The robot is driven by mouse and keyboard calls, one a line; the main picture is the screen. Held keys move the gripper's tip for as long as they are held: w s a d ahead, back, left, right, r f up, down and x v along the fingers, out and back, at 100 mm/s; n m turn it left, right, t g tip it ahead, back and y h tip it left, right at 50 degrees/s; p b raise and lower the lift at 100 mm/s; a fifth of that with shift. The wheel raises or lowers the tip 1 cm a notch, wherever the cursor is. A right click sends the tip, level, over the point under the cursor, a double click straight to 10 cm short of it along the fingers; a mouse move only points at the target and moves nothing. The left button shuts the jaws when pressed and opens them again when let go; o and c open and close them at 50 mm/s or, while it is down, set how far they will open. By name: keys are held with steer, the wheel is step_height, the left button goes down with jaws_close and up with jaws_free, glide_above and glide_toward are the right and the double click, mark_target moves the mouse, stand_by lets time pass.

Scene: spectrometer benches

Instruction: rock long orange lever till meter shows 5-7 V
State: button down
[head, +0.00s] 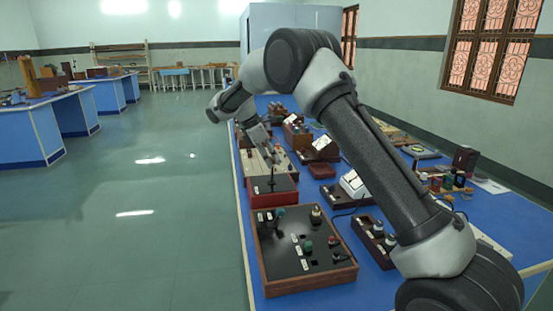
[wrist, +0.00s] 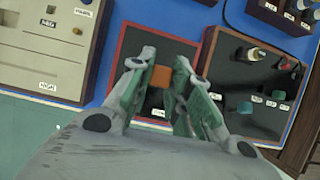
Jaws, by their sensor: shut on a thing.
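The orange lever's end (wrist: 160,76) shows as an orange block between the fingers of my gripper (wrist: 161,72) in the wrist view. The gripper is shut on it, one finger on each side. Behind it is a dark panel with a red rim (wrist: 124,40). In the head view my gripper (head: 268,152) hangs above the red box with a dark top (head: 272,198), where a thin dark stalk stands up. The orange part cannot be made out there. A white-faced sloped instrument (head: 353,184), perhaps the meter, stands to the right; its reading is too small to tell.
A cream panel box (head: 254,165) lies behind the red box, and a wood-rimmed black box with knobs (head: 294,281) in front. Other instruments crowd the blue bench (head: 372,278) to the right. The floor (head: 150,220) at left is clear.

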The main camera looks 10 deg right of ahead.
steer(key=shift+a, duration=0.65)
steer(key=c, duration=1.3)
jaws_free()
steer(key=shift+a, duration=0.1)
steer(key=v, duration=1.2)
